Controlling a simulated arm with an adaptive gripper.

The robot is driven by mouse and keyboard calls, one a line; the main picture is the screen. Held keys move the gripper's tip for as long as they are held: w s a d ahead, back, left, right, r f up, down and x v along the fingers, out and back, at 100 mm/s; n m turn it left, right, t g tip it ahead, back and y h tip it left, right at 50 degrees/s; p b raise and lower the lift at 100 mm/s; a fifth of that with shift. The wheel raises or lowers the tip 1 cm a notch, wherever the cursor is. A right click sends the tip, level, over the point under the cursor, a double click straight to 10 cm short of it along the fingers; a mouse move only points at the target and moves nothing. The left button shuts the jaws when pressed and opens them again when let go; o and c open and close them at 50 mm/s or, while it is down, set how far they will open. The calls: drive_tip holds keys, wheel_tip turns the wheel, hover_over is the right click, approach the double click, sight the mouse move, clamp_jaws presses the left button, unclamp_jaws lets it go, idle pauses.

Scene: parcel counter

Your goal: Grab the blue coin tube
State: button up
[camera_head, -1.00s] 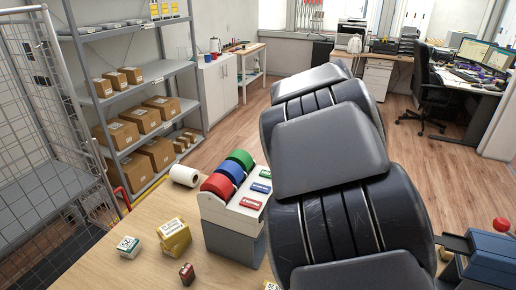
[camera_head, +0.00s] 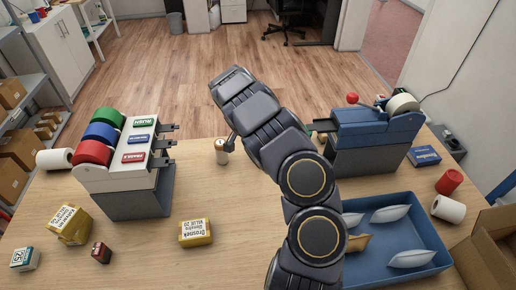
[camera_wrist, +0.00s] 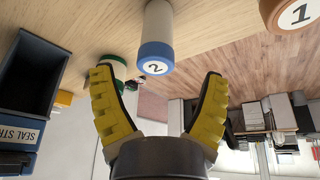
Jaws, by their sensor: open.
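The blue coin tube (camera_wrist: 156,45) is a pale cylinder with a blue end band marked "2" in the wrist view. It lies just beyond my fingertips, centred between them, and no finger visibly touches it. My gripper (camera_wrist: 157,76) is open and empty, with a yellow ribbed pad on each finger. A green-ended tube (camera_wrist: 117,62) shows partly behind the left finger, and a brown-ended tube (camera_wrist: 287,14) marked "1" is at the top right.
A tape-roll rack (camera_head: 120,185) stands on the wooden counter (camera_head: 200,265) at left. A blue tape dispenser (camera_head: 375,135) stands at right. A blue tray (camera_head: 405,280) with packets is front right. Yellow boxes (camera_head: 195,232) and small cartons lie at left front. The front middle is mostly clear.

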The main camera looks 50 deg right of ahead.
drive_tip(key=x, duration=0.3)
drive_tip(key=shift+s+d, duration=0.3)
drive_tip(key=shift+x, duration=0.9)
drive_tip(key=c, duration=1.2)
